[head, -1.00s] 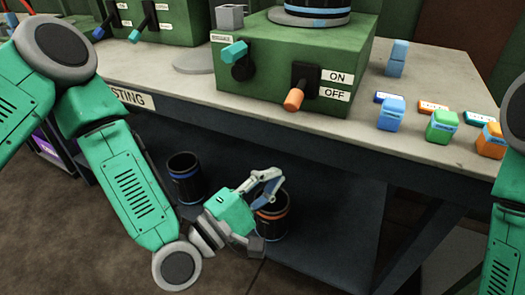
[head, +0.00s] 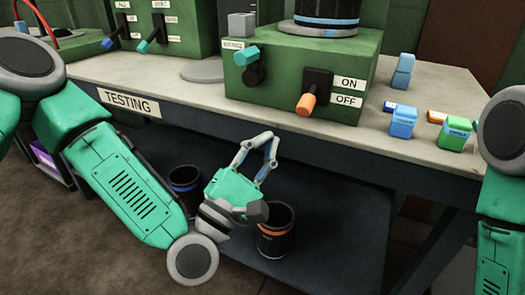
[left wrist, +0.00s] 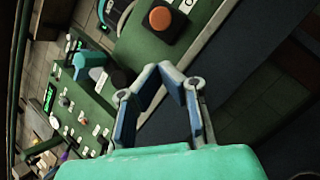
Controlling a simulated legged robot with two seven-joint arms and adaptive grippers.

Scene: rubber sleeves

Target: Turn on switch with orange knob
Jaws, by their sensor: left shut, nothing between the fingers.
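The switch with the orange knob (head: 306,105) is on the front of the green box (head: 275,98) on the table. Its lever slants down toward the OFF label (head: 347,101), below the ON label (head: 350,83). In the left wrist view the orange knob (left wrist: 160,18) shows nearly end-on at the top, beyond the fingers. My left gripper (head: 269,138) is shut and empty, in front of the table edge, below and left of the knob and apart from it. Its fingers point up, and they show in the left wrist view (left wrist: 160,70). My right gripper is out of view.
A turquoise-knobbed switch (head: 246,55) is left of the orange one on the same box. The table edge with the TESTING label (head: 129,102) lies behind my left arm. Two dark bins (head: 276,232) stand on the lower shelf. Small colored blocks (head: 403,121) stand at right.

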